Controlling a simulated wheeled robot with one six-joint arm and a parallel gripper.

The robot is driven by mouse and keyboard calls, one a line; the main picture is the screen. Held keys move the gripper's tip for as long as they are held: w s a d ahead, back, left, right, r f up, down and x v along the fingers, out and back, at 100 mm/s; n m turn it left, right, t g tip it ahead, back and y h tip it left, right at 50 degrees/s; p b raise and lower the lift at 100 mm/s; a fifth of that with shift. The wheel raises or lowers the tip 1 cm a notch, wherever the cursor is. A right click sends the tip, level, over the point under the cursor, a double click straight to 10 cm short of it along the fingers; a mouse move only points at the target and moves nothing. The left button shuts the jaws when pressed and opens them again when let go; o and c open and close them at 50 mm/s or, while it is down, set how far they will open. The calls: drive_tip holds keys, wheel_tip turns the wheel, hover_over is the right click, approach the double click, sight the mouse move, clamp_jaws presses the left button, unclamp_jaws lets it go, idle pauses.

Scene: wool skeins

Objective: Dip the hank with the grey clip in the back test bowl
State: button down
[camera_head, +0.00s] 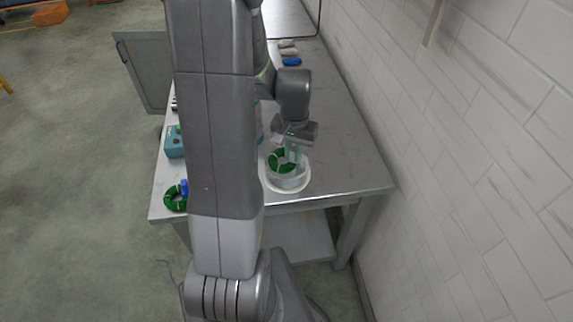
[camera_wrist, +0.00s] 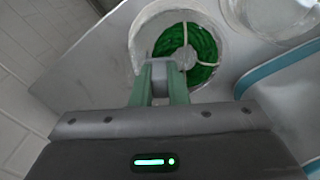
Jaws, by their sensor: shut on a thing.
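A green hank (camera_wrist: 203,45) with pale ties hangs as a ring inside a white bowl (camera_wrist: 139,28) in the wrist view. My gripper (camera_wrist: 160,80) is shut on its grey clip (camera_wrist: 166,73). In the head view my gripper (camera_head: 292,152) points down over the bowl (camera_head: 289,187) near the table's front edge, with the green hank (camera_head: 276,162) partly below the rim. Another white round bowl (camera_wrist: 232,16) shows beside it in the wrist view; in the head view my arm hides that area. How deep the hank sits is unclear.
Another green hank with a blue clip (camera_head: 185,187) lies at the table's front left. A teal box (camera_head: 173,143) stands behind it. Small skeins, one blue (camera_head: 291,61), lie at the back. A tiled wall (camera_head: 450,150) runs along the right. The table (camera_head: 345,150) is clear to the right.

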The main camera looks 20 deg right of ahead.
drive_tip(key=shift+r+p, duration=1.8)
drive_tip(key=shift+r, duration=0.9)
drive_tip(key=shift+r+p, duration=1.15)
drive_tip(key=shift+r, duration=0.4)
